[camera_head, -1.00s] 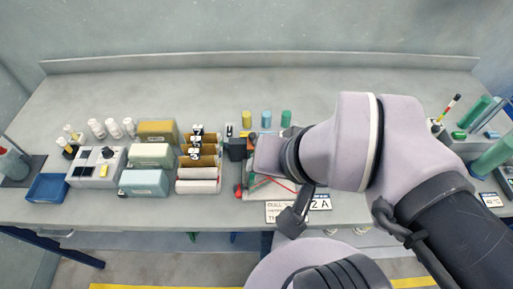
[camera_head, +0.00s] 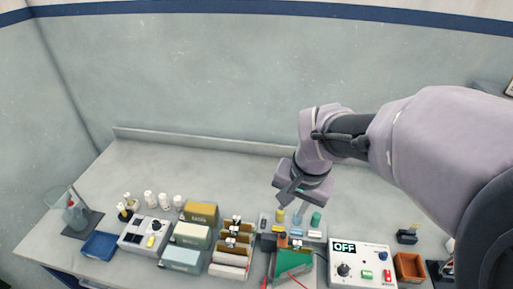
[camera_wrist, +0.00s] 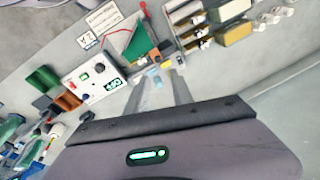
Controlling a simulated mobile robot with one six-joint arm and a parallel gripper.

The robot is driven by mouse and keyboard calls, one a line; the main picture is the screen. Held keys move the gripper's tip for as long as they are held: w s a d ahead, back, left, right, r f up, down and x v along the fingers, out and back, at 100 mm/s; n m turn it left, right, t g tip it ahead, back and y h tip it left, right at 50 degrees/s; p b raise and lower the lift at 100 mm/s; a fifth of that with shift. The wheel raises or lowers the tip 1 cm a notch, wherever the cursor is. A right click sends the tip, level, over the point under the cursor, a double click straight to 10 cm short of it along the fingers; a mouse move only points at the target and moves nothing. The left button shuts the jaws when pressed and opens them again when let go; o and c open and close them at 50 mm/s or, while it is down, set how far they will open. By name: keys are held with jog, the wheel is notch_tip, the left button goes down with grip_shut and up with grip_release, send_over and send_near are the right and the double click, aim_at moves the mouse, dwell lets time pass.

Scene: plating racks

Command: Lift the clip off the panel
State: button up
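The panel appears to be the green plate (camera_head: 292,264), partly in a pale holder at the bench's front; it also shows in the wrist view (camera_wrist: 140,42). A small dark and orange piece (camera_head: 282,240) sits at its top edge. I cannot tell for sure whether this is the clip. A red lead runs beside the plate. My gripper (camera_head: 283,198) is in the air above and behind the plate, over coloured pegs. In the wrist view, its two fingers (camera_wrist: 160,88) stand apart with nothing seen held between them.
A white power unit (camera_head: 362,264) reading OFF stands right of the plate, with a brown box (camera_head: 409,267) beyond it. Slotted racks (camera_head: 233,246) and several boxes stand left. A yellow peg (camera_head: 280,216) and a green peg (camera_head: 316,219) stand behind the plate. The bench's back is clear.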

jog(key=g+p, duration=0.2)
jog(key=p, duration=0.3)
send_over(284, 233)
notch_tip(284, 233, down, 2)
jog(key=shift+m+h, duration=0.4)
notch_tip(284, 233, down, 19)
jog(key=shift+r+b, duration=0.1)
jog(key=shift+b, duration=1)
grip_shut()
